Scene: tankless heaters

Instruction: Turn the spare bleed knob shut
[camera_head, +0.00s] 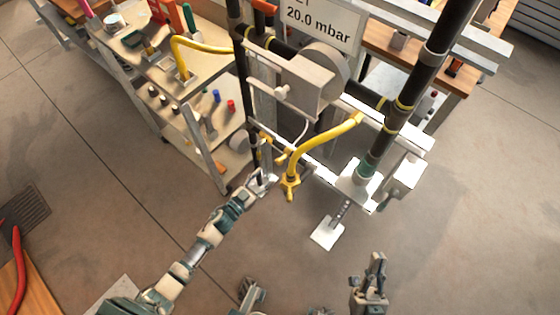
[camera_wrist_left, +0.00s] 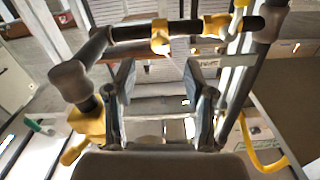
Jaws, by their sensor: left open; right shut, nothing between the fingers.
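I cannot tell for sure which part is the spare bleed knob. A yellow fitting with a small handle (camera_head: 290,186) sits at the lower end of a yellow hose, just right of my left gripper (camera_head: 265,174). In the left wrist view, a yellow fitting (camera_wrist_left: 160,37) sits on a black pipe beyond my open, empty fingers (camera_wrist_left: 158,80). A yellow valve with a lever (camera_wrist_left: 86,124) is left of the fingers. My right gripper (camera_head: 375,266) is shut and empty, low in the head view, apart from the rig.
Black pipes (camera_head: 425,75) and a grey boxy unit (camera_head: 300,85) stand above the left gripper. A yellow hose (camera_head: 325,137) crosses beside it. A shelf cart (camera_head: 185,125) is on the left. A white foot plate (camera_head: 327,233) stands on the floor. Floor around the right gripper is clear.

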